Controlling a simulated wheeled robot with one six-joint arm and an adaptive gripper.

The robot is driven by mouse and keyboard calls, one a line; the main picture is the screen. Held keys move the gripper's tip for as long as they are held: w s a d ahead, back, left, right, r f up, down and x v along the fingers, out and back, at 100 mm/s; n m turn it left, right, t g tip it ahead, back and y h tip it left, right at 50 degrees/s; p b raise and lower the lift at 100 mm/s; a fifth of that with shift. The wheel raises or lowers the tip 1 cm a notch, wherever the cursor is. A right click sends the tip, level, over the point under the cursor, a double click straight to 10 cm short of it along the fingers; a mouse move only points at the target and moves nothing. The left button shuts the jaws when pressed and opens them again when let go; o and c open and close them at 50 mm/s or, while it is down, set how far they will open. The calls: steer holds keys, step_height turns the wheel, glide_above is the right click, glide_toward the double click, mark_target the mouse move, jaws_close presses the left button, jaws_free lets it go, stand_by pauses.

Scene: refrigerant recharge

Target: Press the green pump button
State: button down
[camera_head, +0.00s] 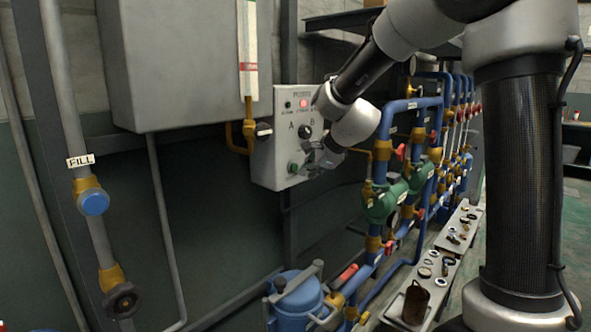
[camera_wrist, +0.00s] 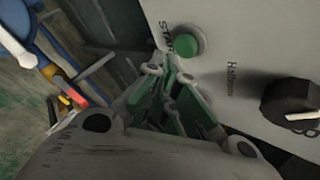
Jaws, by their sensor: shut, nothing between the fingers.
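The green pump button (camera_wrist: 187,45) sits on a light grey control panel, beside the lettering "START" in the wrist view. In the head view the green button (camera_head: 293,168) is low on the panel (camera_head: 268,160). My gripper (camera_wrist: 172,75) is shut and empty, with its fingertips just below the button in the wrist view. In the head view my gripper (camera_head: 312,160) is right at the panel face, close beside the button. I cannot tell whether the fingertips touch the button or the panel.
A black knob (camera_wrist: 290,103) sticks out of the panel near my gripper. The panel also has a lit red lamp (camera_head: 304,103) and an A/B selector (camera_head: 305,131). Blue pipes (camera_head: 385,150) with red-handled valves stand to the right. A blue tank (camera_head: 297,297) stands below.

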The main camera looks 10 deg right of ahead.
steer(key=shift+a, duration=0.1)
steer(key=shift+w+a, duration=0.15)
steer(key=shift+w, duration=0.15)
steer(key=shift+w+a, duration=0.3)
steer(key=shift+w, duration=0.15)
stand_by(0.7)
stand_by(0.4)
steer(key=shift+s+d, duration=0.55)
steer(key=shift+s, duration=0.25)
steer(key=s+d, duration=0.1)
steer(key=s, duration=0.1)
steer(key=s+d, duration=0.2)
stand_by(0.7)
